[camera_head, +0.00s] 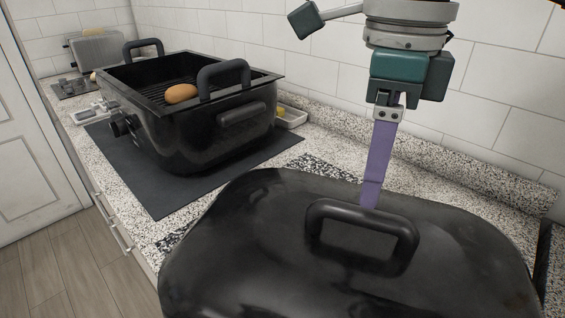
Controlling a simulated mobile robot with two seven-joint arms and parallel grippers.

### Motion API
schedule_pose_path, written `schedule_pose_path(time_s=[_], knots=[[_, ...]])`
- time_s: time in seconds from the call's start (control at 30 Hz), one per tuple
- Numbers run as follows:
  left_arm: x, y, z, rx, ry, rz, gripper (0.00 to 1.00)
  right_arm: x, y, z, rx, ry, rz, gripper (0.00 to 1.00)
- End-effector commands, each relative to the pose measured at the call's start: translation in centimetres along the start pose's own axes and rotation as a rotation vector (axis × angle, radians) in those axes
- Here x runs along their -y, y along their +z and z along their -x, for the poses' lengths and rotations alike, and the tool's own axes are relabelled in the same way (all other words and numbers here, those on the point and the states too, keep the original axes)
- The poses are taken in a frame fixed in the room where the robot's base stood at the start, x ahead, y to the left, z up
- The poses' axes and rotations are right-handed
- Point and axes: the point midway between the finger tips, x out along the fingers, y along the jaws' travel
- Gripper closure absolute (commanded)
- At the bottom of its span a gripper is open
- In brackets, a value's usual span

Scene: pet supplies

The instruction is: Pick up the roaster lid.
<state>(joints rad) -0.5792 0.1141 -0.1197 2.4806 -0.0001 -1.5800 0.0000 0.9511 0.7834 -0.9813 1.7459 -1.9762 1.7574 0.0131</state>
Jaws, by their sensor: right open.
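The roaster lid (260,255) is a large black domed cover in the foreground, with its lower part cut off by the frame edge. Its black loop handle (335,208) stands up on top. My right gripper (371,195) comes down from above, with its purple finger reaching just behind the handle's far side. It is open and holds nothing. I see the fingers edge-on, so one hides the other, and I cannot tell whether they touch the handle. My left gripper is not in view.
The open black roaster (185,140) stands on a dark mat (150,195) at left, with a brown roundish item (181,94) inside. A toaster (95,50) is at the far left. A small light tray (292,117) sits behind the roaster. A tiled wall runs behind the speckled counter.

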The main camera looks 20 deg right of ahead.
Motion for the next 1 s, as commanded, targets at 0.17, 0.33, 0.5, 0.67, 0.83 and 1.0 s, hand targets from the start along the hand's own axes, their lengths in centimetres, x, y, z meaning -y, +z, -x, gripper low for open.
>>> schedule_pose_path(time_s=[0.17, 0.33, 0.5, 0.67, 0.83, 1.0], knots=[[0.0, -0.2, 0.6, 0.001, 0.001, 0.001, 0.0, 0.0, 0.0, -1.5, -0.001, 0.003, 0.001, 0.34], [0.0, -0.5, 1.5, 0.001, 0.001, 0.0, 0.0, 0.1, -0.1, -4.2, -0.002, 0.005, 0.001, 0.34], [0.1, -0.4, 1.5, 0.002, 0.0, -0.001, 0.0, 0.1, 0.0, -6.0, 0.003, 0.003, 0.003, 0.34], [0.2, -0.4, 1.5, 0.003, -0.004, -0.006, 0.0, 0.2, 0.0, -6.1, 0.004, 0.002, 0.003, 0.34], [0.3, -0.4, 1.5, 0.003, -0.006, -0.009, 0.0, 0.2, 0.0, -6.1, 0.004, 0.002, 0.003, 0.47], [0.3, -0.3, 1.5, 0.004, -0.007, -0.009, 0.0, 0.2, 0.0, -6.1, 0.005, 0.002, 0.002, 0.66]])
